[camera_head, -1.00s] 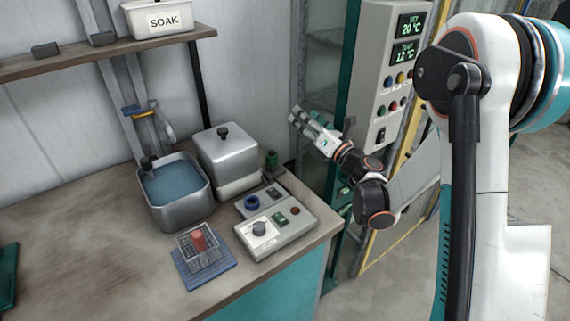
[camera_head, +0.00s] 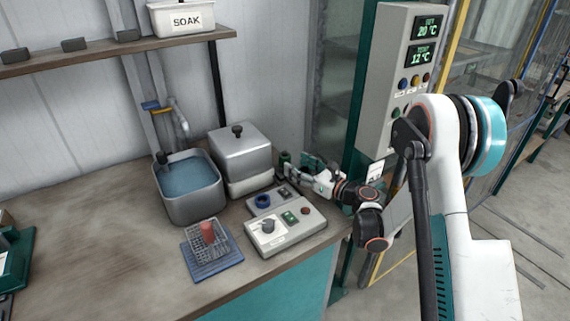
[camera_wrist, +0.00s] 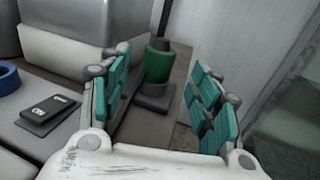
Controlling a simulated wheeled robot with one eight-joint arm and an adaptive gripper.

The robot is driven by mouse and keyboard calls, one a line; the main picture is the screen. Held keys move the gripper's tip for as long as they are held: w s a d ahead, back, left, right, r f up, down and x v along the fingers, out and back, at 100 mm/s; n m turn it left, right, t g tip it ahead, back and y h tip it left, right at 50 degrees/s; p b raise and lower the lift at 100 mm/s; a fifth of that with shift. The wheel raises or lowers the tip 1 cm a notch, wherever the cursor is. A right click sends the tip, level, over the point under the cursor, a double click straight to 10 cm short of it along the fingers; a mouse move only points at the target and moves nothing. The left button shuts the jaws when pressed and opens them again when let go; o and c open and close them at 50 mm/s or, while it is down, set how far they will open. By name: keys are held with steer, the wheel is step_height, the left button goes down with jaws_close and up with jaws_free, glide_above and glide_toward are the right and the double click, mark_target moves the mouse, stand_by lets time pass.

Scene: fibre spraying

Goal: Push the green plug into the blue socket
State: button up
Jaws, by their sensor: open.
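The green plug (camera_wrist: 158,62) stands upright on a dark base at the back of the bench, between my open fingers in the wrist view and a little beyond their tips. In the head view the plug (camera_head: 284,159) shows just left of my gripper (camera_head: 300,168). My gripper (camera_wrist: 165,95) is open and empty, its teal finger pads on either side of the plug with gaps. The blue socket (camera_head: 262,201) is a ring on a grey control box at the bench's right end. The socket (camera_wrist: 8,75) is partly cut off at the left of the wrist view.
A metal lidded box (camera_head: 240,155) stands close left of the plug. A water-filled basin (camera_head: 188,187) and a wire basket (camera_head: 208,242) with a red piece stand further left. The control box (camera_head: 286,228) has a knob and buttons. A wall panel (camera_head: 392,80) rises behind my arm.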

mark_target(289, 159)
steer(key=shift+r+b+x, duration=0.1)
steer(key=shift+b+x, duration=0.45)
steer(key=shift+x, duration=1)
steer(key=shift+r+b+x, duration=0.15)
steer(key=shift+b+x, duration=0.4)
steer(key=shift+x, duration=1)
steer(key=shift+s, duration=0.1)
steer(key=c, duration=1.2)
